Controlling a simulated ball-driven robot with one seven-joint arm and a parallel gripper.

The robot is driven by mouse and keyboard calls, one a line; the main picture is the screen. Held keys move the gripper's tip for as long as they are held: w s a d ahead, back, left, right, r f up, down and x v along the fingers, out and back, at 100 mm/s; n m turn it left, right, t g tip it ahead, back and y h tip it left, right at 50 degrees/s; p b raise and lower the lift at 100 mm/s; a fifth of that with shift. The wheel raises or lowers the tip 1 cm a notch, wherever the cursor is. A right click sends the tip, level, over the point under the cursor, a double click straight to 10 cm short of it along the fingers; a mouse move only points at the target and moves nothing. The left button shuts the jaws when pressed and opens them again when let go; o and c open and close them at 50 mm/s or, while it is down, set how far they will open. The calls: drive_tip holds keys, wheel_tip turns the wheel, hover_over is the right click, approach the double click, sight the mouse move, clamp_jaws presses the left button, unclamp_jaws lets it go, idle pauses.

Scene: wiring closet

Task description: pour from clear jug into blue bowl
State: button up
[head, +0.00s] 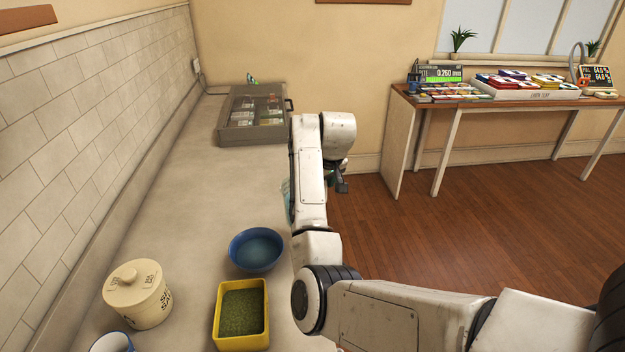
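The blue bowl (256,268) stands upright on the counter, left of my arm; its inside looks blue-grey, and I cannot tell whether it holds anything. A pale, see-through bluish thing (286,201) shows at the left edge of my arm, farther back than the bowl. It may be the clear jug, but my arm hides most of it. My gripper (341,184) is partly seen at the right of the arm's raised links, beyond the counter's right edge in the picture. Its fingers are too hidden to tell whether they are open or hold anything.
A yellow tray (241,343) of green material stands in front of the bowl. A cream lidded jar (138,296) and a blue-and-white cup (112,343) are at front left. A glass-topped case (222,132) sits at the back. The counter's (190,205) middle is clear.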

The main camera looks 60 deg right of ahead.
drive_tip(key=s+d+r, duration=0.2)
drive_tip(key=d+r, duration=0.2)
drive_tip(key=d, duration=0.1)
drive_tip(key=shift+s+d, duration=0.25)
drive_tip(key=shift+s, duration=0.05)
idle(0.4)
drive_tip(key=shift+s, duration=0.1)
idle(0.4)
